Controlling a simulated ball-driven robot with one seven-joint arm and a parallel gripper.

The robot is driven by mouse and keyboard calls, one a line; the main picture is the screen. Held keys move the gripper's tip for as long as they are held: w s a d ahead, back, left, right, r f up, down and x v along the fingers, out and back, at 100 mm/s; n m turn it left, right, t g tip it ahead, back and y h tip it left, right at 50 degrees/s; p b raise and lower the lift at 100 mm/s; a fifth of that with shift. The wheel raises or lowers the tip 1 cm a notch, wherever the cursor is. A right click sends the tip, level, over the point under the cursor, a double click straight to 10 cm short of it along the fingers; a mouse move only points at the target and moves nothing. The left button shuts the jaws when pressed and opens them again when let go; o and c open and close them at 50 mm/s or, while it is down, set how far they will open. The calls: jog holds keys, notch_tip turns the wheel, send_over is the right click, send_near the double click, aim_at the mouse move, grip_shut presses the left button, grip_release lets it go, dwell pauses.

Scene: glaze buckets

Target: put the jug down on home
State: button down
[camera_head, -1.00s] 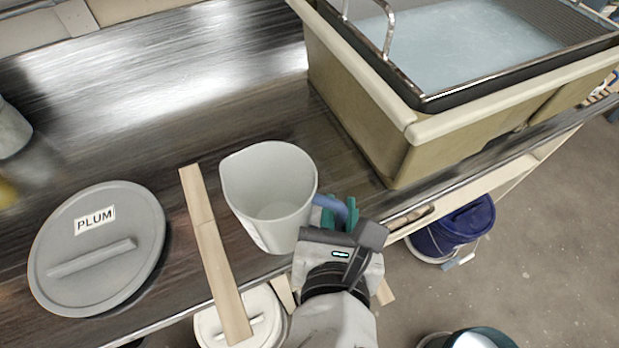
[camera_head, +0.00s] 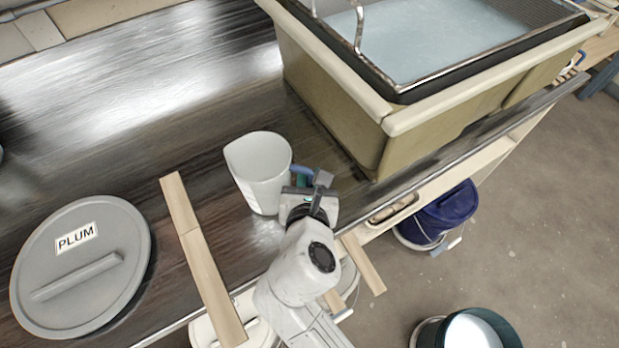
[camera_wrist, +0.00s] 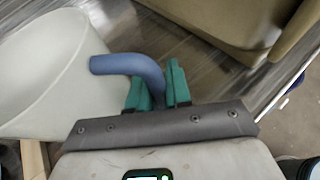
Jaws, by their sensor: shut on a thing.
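The jug (camera_head: 258,168) is a pale grey-white open pitcher with a blue handle (camera_head: 301,170). It is upright over the dark bench, between a wooden strip and the big tan tub; I cannot tell whether its base touches the bench. My gripper (camera_head: 303,182) is at the jug's right side. In the wrist view the jug's wall (camera_wrist: 50,75) fills the left, and the green fingers of my gripper (camera_wrist: 157,85) are closed on the lower end of the blue handle (camera_wrist: 125,64). No mark reading "home" is visible.
A grey lid labelled PLUM (camera_head: 82,268) lies at the left. A wooden strip (camera_head: 200,255) crosses the bench edge. The tan tub (camera_head: 345,115) with a black-rimmed tray stands behind right. Buckets, including a blue one (camera_head: 440,213), stand below the bench. Bench behind the jug is clear.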

jog(key=shift+f, duration=0.4)
jog(key=c, duration=1.1)
grip_release()
jog(key=shift+o, duration=0.2)
jog(key=shift+s, duration=0.15)
jog(key=v, duration=1.2)
